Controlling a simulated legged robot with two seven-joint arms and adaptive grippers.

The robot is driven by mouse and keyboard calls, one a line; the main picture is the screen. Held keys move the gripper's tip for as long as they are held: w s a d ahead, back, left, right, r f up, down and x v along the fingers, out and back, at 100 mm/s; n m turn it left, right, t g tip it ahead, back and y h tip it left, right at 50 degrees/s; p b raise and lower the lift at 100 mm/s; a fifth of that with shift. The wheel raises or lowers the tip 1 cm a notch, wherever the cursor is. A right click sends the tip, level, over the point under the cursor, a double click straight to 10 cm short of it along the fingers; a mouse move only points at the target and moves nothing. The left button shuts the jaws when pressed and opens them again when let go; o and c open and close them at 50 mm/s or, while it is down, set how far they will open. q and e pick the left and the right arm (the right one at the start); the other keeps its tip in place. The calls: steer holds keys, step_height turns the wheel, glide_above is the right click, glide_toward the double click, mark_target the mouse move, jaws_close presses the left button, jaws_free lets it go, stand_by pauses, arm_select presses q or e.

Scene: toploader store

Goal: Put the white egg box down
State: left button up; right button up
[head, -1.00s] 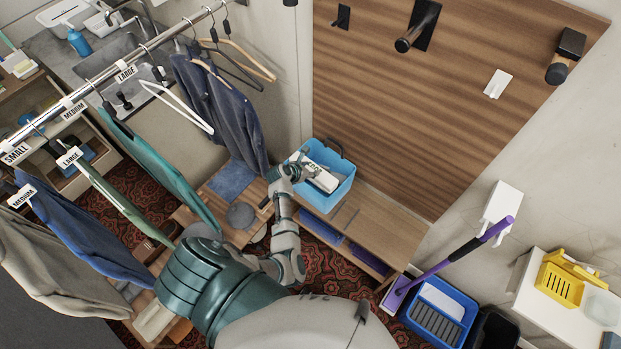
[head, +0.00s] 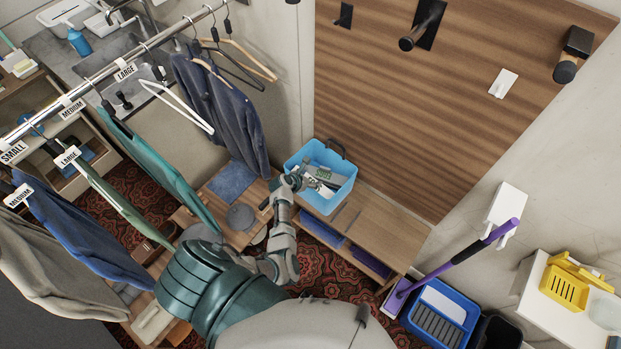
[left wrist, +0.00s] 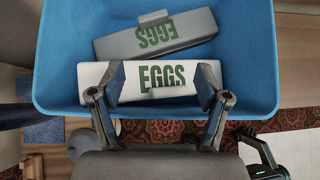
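The white egg box (left wrist: 150,77) lies in the blue basket (left wrist: 256,45), along the near side in the left wrist view, with green EGGS lettering facing up. In the head view the white egg box (head: 323,190) is partly hidden by my gripper. A grey egg box (left wrist: 155,35) lies beside it, slightly tilted. My left gripper (left wrist: 162,72) has its fingers spread wide over the white box, whose ends reach past both fingers. In the head view my left gripper (head: 304,183) is at the basket's left side.
The basket stands on a low wooden bench (head: 385,228) by a wooden wall panel (head: 430,110). Hanging clothes (head: 225,115) are close on the left. A purple mop (head: 450,262) and a blue tub (head: 440,312) stand to the right.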

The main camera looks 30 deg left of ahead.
arm_select(q)
steer(key=shift+a, duration=0.1)
steer(key=shift+s+a+r, duration=0.1)
steer(key=shift+s+r, duration=0.2)
steer(key=shift+r, duration=0.1)
steer(key=p+v, duration=0.3)
steer(key=v, duration=0.8)
steer(key=s+d+f+m+g, duration=0.2)
steer(key=s+d+f+m, duration=0.25)
steer(key=f+m, duration=0.35)
steer(key=s+d+f+m+g, duration=0.25)
steer(key=s+f+m, duration=0.35)
steer(key=f, duration=0.3)
steer(key=s+d+f+m+g, duration=0.1)
steer(key=s+d+f+m, duration=0.45)
steer(key=f, duration=0.35)
steer(key=s+f+m+g, duration=0.1)
steer(key=s+f+m, duration=0.2)
steer(key=s, duration=0.6)
steer(key=s+f+m+g+y, duration=0.1)
steer(key=s+f+m, duration=0.2)
steer(key=s+m, duration=0.5)
steer(key=s+f+m+g, duration=0.1)
steer(key=s+f+m, duration=0.2)
steer(key=s+m, duration=0.3)
steer(key=s, duration=0.3)
steer(key=shift+s+d+f, duration=0.15)
steer(key=shift+s+d, duration=0.25)
